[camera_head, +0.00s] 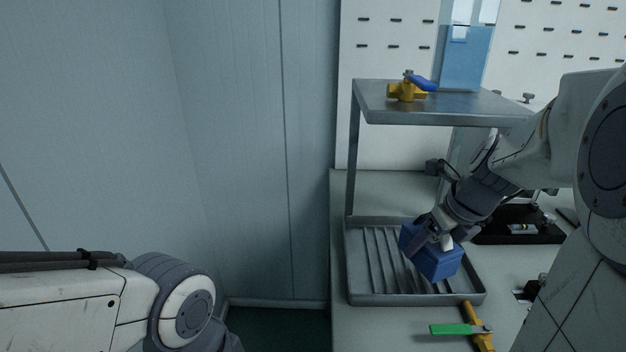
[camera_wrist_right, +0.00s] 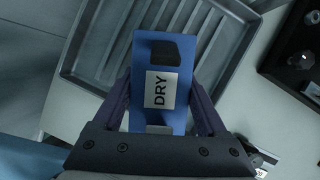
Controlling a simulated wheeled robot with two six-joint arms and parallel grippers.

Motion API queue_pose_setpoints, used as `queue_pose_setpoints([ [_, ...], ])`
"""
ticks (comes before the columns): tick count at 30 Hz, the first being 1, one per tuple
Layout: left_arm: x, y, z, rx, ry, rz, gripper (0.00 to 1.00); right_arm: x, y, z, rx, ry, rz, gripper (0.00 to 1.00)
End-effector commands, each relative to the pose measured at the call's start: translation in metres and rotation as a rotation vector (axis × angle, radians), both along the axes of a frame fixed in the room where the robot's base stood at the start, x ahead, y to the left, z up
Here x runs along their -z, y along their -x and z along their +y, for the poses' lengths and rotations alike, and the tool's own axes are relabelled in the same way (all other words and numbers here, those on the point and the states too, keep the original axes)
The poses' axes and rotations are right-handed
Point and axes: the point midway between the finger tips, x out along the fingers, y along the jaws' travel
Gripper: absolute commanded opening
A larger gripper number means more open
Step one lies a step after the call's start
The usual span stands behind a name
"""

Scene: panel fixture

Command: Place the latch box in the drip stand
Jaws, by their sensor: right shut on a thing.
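The latch box is a blue box (camera_head: 437,262) with a white label reading DRY, seen in the right wrist view (camera_wrist_right: 155,60). My right gripper (camera_head: 428,240) is shut on it, with one finger on each side. In the head view the box is tilted and overlaps the right part of the drip stand's ribbed grey tray (camera_head: 364,290). I cannot tell whether the box touches the tray. The tray also shows behind the box in the right wrist view (camera_wrist_right: 92,75). My left gripper is out of view; only my left arm shows at the lower left.
A grey shelf (camera_head: 450,104) stands above the tray, carrying a yellow valve with a blue handle (camera_head: 407,90) and a container of blue liquid (camera_head: 464,58). A green-handled yellow valve (camera_head: 455,329) lies in front of the tray. A black fixture (camera_head: 520,226) sits to the right.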

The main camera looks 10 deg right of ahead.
Motion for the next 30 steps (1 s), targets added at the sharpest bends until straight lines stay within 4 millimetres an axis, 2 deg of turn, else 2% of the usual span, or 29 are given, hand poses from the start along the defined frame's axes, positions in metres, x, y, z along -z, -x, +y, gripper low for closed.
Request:
queue_pose_setpoints([
  [3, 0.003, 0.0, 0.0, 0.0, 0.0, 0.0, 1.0, 0.009, -0.017, 0.003, -0.004, 0.001, -0.002, 0.0],
  [10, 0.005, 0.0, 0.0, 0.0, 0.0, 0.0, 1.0, 0.015, -0.031, 0.006, -0.004, 0.0, -0.002, 0.0],
  [16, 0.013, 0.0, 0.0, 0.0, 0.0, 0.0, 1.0, 0.034, -0.053, 0.01, -0.005, 0.0, -0.001, 0.0],
  [29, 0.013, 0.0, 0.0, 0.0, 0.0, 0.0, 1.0, 0.038, -0.055, 0.01, -0.003, 0.001, -0.002, 0.0],
  [30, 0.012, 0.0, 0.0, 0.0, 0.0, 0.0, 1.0, 0.038, -0.055, 0.01, -0.003, 0.0, -0.001, 0.9],
])
